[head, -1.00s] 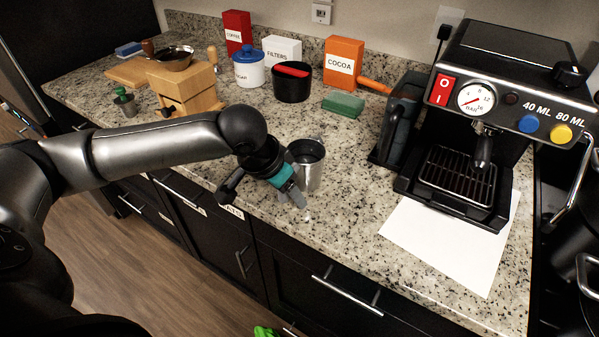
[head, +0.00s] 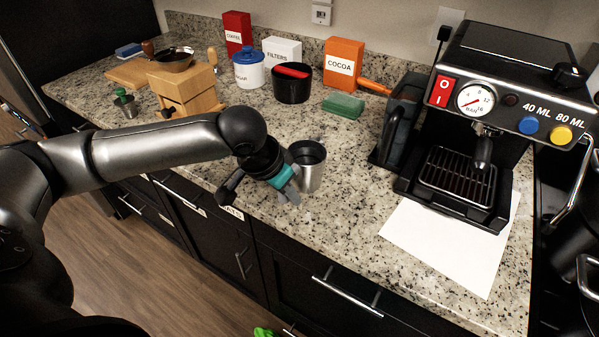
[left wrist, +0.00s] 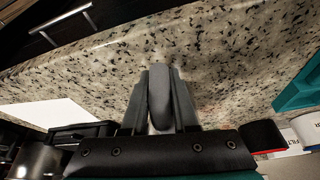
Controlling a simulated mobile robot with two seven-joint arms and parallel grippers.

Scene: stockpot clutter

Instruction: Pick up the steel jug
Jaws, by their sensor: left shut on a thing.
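The steel jug (head: 311,173) stands upright near the front of the counter, its open top facing up. My left gripper (head: 290,195) is at the jug's front-left side in the head view, its fingers shut. In the left wrist view, the fingers of my left gripper (left wrist: 162,98) close on a narrow grey piece, which looks like the jug's handle. The jug's body cannot be made out there. The wrist and fingers hide part of the jug's near side. I cannot tell any gap under the jug. My right gripper is not in view.
An espresso machine (head: 500,100) stands to the right, with white paper (head: 440,240) before it. Behind the jug are a green sponge (head: 343,105), a black container (head: 291,88) and a cocoa box (head: 343,63). A wooden grinder (head: 185,88) stands left.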

